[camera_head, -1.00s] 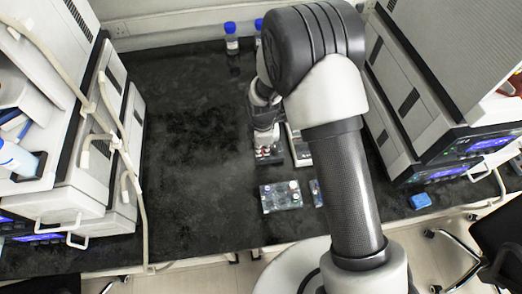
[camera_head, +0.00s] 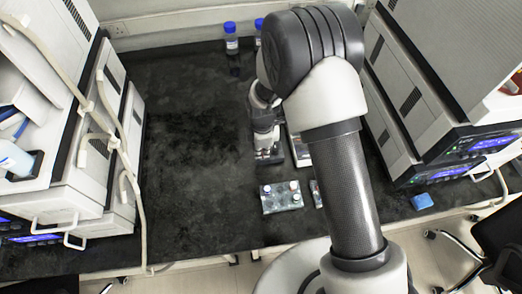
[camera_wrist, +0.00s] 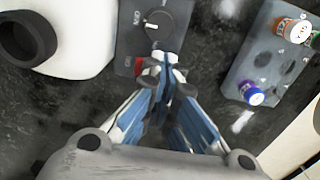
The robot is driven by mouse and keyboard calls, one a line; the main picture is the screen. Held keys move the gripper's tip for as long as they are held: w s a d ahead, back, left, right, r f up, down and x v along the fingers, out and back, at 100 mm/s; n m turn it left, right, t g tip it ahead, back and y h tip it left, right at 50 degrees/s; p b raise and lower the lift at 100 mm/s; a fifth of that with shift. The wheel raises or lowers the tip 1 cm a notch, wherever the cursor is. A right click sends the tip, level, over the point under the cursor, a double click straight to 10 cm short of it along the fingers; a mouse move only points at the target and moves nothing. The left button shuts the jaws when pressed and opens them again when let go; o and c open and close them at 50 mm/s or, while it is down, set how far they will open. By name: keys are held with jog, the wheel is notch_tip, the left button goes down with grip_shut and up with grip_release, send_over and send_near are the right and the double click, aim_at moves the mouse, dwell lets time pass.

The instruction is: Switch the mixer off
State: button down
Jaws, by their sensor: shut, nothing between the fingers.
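The mixer shows in the wrist view as a dark grey panel (camera_wrist: 128,30) with a round black knob (camera_wrist: 153,22), white lettering and a small red part (camera_wrist: 138,66) near its edge. In the head view the mixer (camera_head: 268,157) is mostly hidden under my arm's end. My gripper (camera_wrist: 165,64) is shut and empty, its blue-sided fingers together. Its tips are over the panel's edge, just beside the knob and the red part. I cannot tell whether they touch the panel. The switch's position is not clear.
A rack (camera_head: 282,203) with capped vials stands in front of the mixer; it also shows in the wrist view (camera_wrist: 262,62). A white body with a black ring (camera_wrist: 27,38) lies left of the panel. Blue-capped bottles (camera_head: 231,42) stand behind. The left bench (camera_head: 190,150) is clear.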

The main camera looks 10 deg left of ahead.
jog(key=shift+r+p, duration=1.6)
jog(key=shift+r, duration=0.95)
jog(key=shift+r, duration=0.35)
jog(key=s+d+r+m+t, duration=0.15)
jog(key=d+r+m, duration=0.25)
jog(key=r, duration=0.4)
jog(key=s+d+r+m, duration=0.2)
jog(key=d+r+m, duration=0.15)
jog(key=r, duration=0.45)
jog(key=s+d+r+m+t, duration=0.1)
jog(key=d+r+m, duration=0.3)
jog(key=r, duration=0.5)
jog(key=s+d+r+m+t, duration=0.1)
jog(key=s+d+r+m, duration=0.2)
jog(key=s, duration=0.5)
jog(key=s+d+r+m+t, duration=0.1)
jog(key=s+d+r+m, duration=0.3)
jog(key=s+d+m, duration=0.2)
jog(key=s+m, duration=0.1)
jog(key=s, duration=0.1)
jog(key=shift+s+d+r, duration=0.15)
jog(key=shift+s+r, duration=0.1)
jog(key=shift+s, duration=0.15)
